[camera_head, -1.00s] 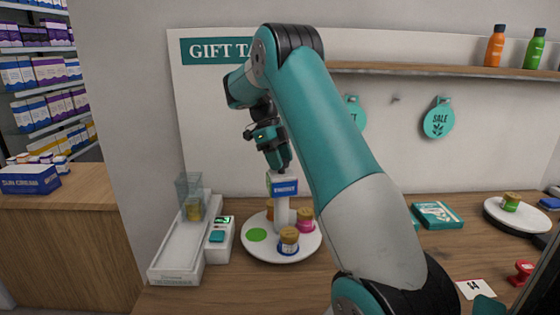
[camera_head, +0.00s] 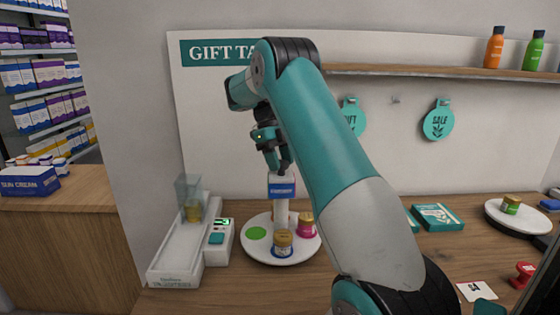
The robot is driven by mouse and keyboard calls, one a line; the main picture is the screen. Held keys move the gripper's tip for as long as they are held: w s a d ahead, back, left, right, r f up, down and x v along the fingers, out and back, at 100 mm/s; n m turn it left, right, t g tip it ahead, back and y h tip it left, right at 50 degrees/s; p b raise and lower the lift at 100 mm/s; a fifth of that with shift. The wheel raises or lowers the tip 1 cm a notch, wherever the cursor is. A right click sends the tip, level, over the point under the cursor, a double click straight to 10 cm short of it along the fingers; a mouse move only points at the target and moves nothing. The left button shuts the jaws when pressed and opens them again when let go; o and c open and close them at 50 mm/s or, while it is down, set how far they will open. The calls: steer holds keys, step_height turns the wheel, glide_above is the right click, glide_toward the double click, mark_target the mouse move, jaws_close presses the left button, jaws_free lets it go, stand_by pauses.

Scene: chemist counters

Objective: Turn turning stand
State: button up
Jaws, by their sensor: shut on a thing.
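The turning stand (camera_head: 262,254) is a round white plate with a central white post, on the wooden counter left of the middle. A blue and white block (camera_head: 282,187) tops the post. My gripper (camera_head: 281,169) points down and is shut on this top block. A jar with a blue base (camera_head: 283,243) stands at the plate's front, and a pink jar (camera_head: 305,226) at its right. Another jar at the back is mostly hidden behind the post. A green disc (camera_head: 256,233) lies flat at the plate's left.
A white dispenser tray (camera_head: 172,252) and a small device with a green display (camera_head: 219,243) stand close left of the stand. A second round stand (camera_head: 517,218) with a jar is far right.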

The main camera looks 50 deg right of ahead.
steer(key=o, duration=1.3)
